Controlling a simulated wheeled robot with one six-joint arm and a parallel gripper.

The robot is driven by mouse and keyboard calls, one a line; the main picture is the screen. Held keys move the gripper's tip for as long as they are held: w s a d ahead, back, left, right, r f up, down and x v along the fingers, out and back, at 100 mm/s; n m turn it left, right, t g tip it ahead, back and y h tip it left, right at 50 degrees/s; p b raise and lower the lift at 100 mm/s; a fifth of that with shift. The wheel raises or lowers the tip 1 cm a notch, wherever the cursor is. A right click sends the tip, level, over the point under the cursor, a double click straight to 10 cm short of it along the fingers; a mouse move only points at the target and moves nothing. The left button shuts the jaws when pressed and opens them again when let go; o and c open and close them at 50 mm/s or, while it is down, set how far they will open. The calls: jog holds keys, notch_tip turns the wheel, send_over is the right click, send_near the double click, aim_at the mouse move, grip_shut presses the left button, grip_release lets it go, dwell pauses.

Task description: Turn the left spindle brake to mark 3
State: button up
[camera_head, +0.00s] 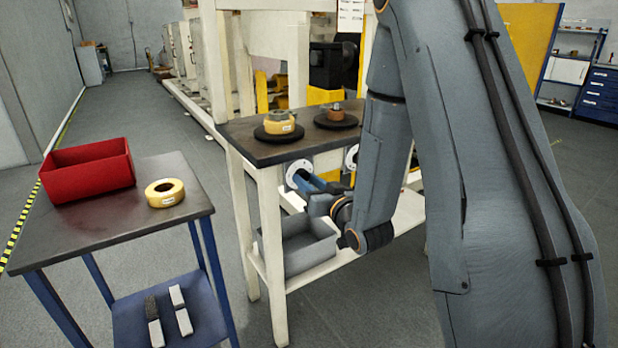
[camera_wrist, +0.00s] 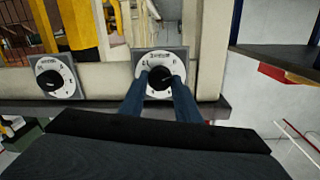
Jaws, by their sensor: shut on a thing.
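The left spindle brake (camera_head: 297,172) is a round white dial with a dark knob on the front of the machine table. It also shows in the wrist view (camera_wrist: 148,64), on a square grey plate. My gripper (camera_wrist: 160,82) has its two blue fingers on either side of the dark knob and is shut on it. In the head view my gripper (camera_head: 308,182) reaches the dial from the front right. The marks on the dial are too small to read, so the knob's setting cannot be told. The right spindle brake (camera_head: 351,157) is partly hidden by my arm; its dark knob shows in the wrist view (camera_wrist: 49,80).
Two dark round plates with spools (camera_head: 279,122) (camera_head: 336,110) stand on the machine table (camera_head: 240,140). A grey bin (camera_head: 300,247) sits on the shelf below. At left, a blue-legged table (camera_head: 110,228) holds a red bin (camera_head: 88,170) and a yellow roll (camera_head: 165,192).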

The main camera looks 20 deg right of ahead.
jog(key=m+p, duration=0.4)
jog(key=m, duration=0.2)
jog(key=shift+d+r, duration=0.1)
jog(key=shift+r, duration=0.05)
jog(key=m+p, duration=0.2)
jog(key=m, duration=0.2)
jog(key=shift+m+g+y+p, duration=0.3)
jog(key=shift+m+y+p, duration=0.1)
jog(key=o, duration=1)
jog(key=shift+o, duration=0.2)
jog(key=v, duration=0.7)
jog(key=shift+s, duration=0.35)
jog(key=shift+d, duration=0.15)
